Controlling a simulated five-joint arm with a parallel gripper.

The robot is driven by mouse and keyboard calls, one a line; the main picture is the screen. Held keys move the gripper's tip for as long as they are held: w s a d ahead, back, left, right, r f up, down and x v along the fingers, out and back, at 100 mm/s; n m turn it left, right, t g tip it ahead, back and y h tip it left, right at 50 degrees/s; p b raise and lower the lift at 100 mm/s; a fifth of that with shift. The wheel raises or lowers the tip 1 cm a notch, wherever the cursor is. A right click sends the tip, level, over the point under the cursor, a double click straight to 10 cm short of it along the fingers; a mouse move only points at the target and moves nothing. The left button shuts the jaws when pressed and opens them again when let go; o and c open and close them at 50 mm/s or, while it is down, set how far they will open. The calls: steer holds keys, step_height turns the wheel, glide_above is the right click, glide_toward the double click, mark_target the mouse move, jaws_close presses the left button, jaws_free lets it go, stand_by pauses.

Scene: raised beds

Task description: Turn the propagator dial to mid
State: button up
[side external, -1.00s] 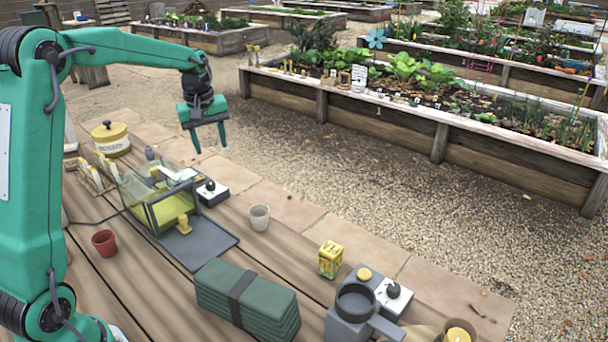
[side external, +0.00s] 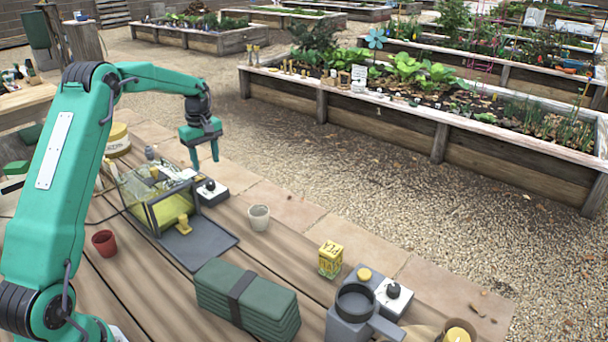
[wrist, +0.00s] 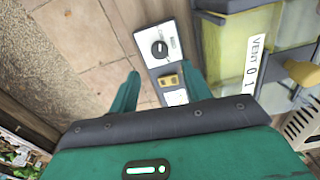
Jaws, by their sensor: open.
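The dial (side external: 210,185) is a black knob on a white-topped control box beside the clear, yellow-tinted propagator (side external: 150,212). In the wrist view the dial (wrist: 160,49) has a pale pointer mark, and its printed labels are too small to read. My gripper (side external: 205,165) is open and empty, pointing down above the control box, apart from it. In the wrist view my gripper (wrist: 162,73) has its fingertips to either side of the box, with the dial ahead of the gap between them. A yellow part (wrist: 170,80) of the box shows between the fingers.
A "VENT" label (wrist: 257,52) is on the propagator, right beside the box. A white cup (side external: 259,217), a red pot (side external: 104,242), a yellow packet (side external: 331,260) and a green folded bundle (side external: 245,300) stand on the bench. Another dial (side external: 393,290) is near the jug (side external: 350,318).

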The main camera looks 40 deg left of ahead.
mark_target(210, 182)
steer(key=shift+f, duration=3.7)
steer(key=shift+c, duration=0.5)
steer(key=c, duration=0.9)
